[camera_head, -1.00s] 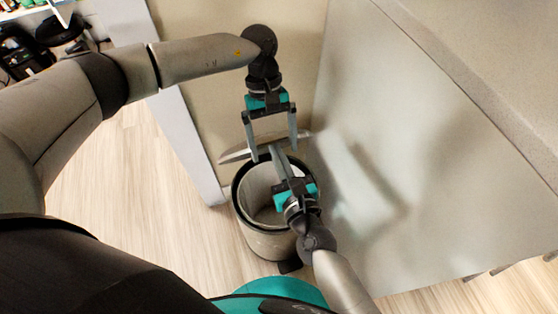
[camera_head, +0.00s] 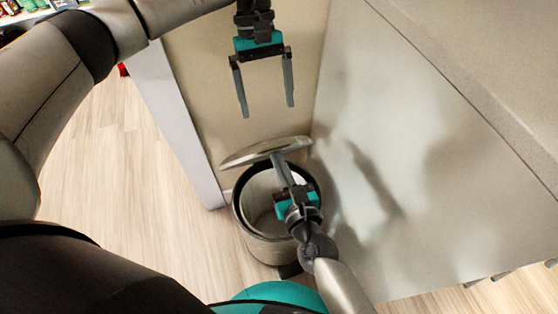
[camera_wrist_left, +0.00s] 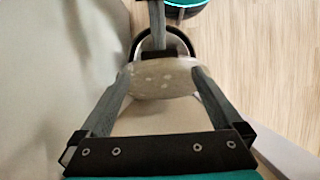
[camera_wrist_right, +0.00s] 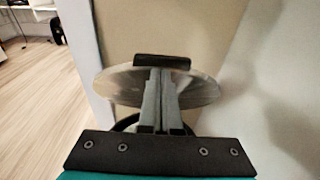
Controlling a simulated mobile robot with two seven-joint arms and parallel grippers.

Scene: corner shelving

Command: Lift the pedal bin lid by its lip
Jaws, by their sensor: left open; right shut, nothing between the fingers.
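The pedal bin (camera_head: 268,240) is a round grey bin with a dark rim, standing on the floor in the corner. Its lid (camera_head: 245,155) is raised and tilted up at the back of the opening; it also shows in the right wrist view (camera_wrist_right: 205,90). A dark lip (camera_wrist_right: 162,62) is at the lid's top edge there. My right gripper (camera_head: 277,158) is shut and empty, reaching over the bin opening with its fingertips at the lid's inner side. My left gripper (camera_head: 266,106) is open and empty above the lid, apart from it. Exact finger contact is hard to tell.
A beige wall panel (camera_head: 205,75) stands behind the bin, with a white edge post (camera_head: 180,110) at its left. A grey cabinet side (camera_head: 400,150) closes in on the right. Wooden floor (camera_head: 115,160) is free at left.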

